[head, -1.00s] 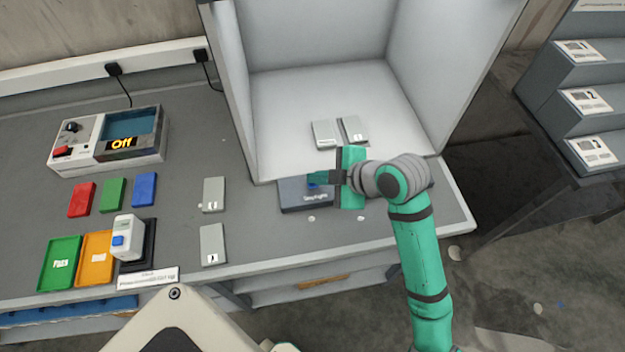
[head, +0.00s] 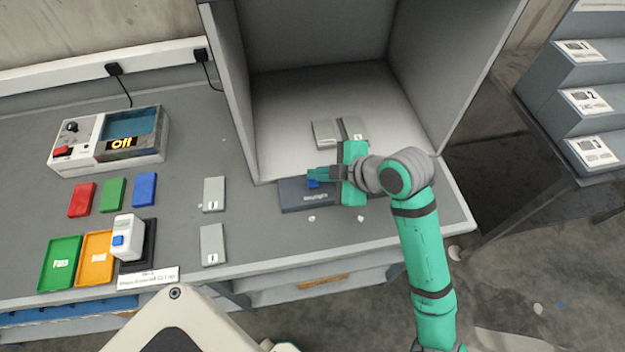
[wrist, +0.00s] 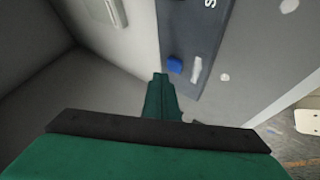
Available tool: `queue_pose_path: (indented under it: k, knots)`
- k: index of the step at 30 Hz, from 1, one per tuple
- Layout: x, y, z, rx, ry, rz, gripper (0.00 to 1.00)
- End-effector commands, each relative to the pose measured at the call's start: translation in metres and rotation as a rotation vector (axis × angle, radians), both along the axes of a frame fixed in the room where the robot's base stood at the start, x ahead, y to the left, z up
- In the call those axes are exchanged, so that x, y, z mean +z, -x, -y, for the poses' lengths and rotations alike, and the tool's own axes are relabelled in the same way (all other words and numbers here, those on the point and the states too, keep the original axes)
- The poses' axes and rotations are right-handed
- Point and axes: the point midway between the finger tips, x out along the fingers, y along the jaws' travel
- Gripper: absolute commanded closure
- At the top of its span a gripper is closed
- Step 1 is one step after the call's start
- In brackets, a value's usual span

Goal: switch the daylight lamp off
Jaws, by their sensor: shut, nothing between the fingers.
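The daylight lamp's switch panel (head: 291,196) is a dark plate at the front edge of the grey viewing booth (head: 232,90). A blue switch (head: 313,184) on it is partly hidden by my gripper in the head view. In the wrist view the blue switch (wrist: 174,63) shows clear on the panel (wrist: 195,30). My gripper (head: 318,174) is shut and empty, its fingertips beside the switch; in the wrist view the tip (wrist: 160,78) ends just short of it, seemingly apart.
Two grey panels (head: 324,134) lie inside the booth, and two more (head: 213,194) lie on the bench to its left. A device with an "Off" display (head: 121,143) and coloured trays (head: 60,262) stand further left. A stepped rack (head: 590,100) is at right.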

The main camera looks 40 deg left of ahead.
Motion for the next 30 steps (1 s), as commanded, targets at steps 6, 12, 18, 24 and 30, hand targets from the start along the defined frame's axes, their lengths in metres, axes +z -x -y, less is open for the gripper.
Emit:
queue_pose_path:
  k: [6,12,18,24,30]
  knots:
    - [0.002,0.0,0.0,0.001,0.0,0.001,1.0]
    - [0.018,0.0,-0.001,0.003,0.001,0.002,1.0]
    - [0.035,0.0,-0.002,0.004,0.0,0.002,1.0]
    - [0.051,0.0,-0.001,0.003,0.001,0.002,1.0]
    - [0.06,0.0,0.0,0.0,0.0,0.0,1.0]
